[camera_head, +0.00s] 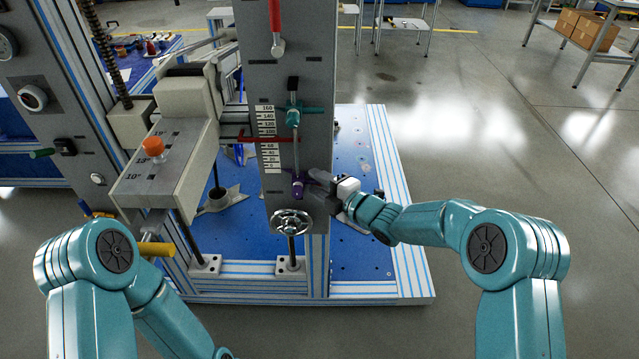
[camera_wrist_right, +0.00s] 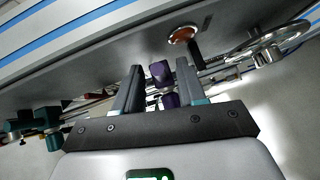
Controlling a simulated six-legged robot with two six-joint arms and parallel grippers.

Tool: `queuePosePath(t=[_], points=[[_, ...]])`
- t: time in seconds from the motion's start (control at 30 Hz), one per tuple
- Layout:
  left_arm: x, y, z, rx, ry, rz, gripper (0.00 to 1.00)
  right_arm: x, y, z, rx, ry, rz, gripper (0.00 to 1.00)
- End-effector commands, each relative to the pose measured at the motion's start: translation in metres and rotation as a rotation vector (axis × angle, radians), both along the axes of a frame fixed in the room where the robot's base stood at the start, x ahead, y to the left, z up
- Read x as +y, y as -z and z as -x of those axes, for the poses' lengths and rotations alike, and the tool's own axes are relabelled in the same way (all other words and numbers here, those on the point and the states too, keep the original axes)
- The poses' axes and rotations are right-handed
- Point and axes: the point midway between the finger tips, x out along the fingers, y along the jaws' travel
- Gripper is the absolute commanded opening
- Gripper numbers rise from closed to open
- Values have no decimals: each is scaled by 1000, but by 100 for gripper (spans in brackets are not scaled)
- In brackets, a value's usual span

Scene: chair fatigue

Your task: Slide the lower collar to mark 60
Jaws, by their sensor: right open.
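The purple lower collar (camera_head: 298,185) sits low on a thin vertical rod, near the bottom end of the white number scale (camera_head: 269,140). The teal upper collar (camera_head: 293,117) is higher on the same rod, near the scale's upper marks. My right gripper (camera_head: 318,184) is at the purple collar, coming from the right. In the right wrist view my open right gripper (camera_wrist_right: 158,72) has its fingers on either side of the purple collar (camera_wrist_right: 168,84); contact cannot be told. My left gripper is not in view; only left arm links show.
A red pointer bar (camera_head: 262,138) crosses the scale's middle. A round handwheel (camera_head: 291,222) is just below the purple collar. A red handle (camera_head: 276,25) hangs above. A grey box with an orange knob (camera_head: 153,147) stands left.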

Motion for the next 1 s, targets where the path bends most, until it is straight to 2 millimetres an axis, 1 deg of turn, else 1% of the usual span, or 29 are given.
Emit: queuePosePath(t=[0.13, 0.17, 0.2, 0.27, 0.3, 0.57, 0.63, 0.67, 0.83, 0.9, 1.0], points=[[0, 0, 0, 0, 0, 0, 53, 0, 0, 0, 0, 0, 0, 40], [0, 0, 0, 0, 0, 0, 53, 0, 0, 0, 0, 0, 0, 34], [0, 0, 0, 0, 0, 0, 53, 0, 0, 0, 0, 0, 0, 21], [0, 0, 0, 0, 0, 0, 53, 0, 0, 0, 0, 0, 0, 1], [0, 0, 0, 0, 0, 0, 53, 0, 0, 0, 0, 0, 0, 0], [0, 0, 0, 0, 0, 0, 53, 0, -1, 0, -1, -1, 0, 0], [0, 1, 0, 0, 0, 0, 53, 0, -5, 0, -4, -1, 0, 0], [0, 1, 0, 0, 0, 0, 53, 0, -9, 0, -6, -2, 0, 0], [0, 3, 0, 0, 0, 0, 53, 0, -44, 0, -10, -2, -2, 0], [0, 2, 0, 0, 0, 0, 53, 0, -54, 0, -7, -1, -2, 0], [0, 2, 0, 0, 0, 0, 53, 0, -62, 0, -6, -1, -2, 0]])
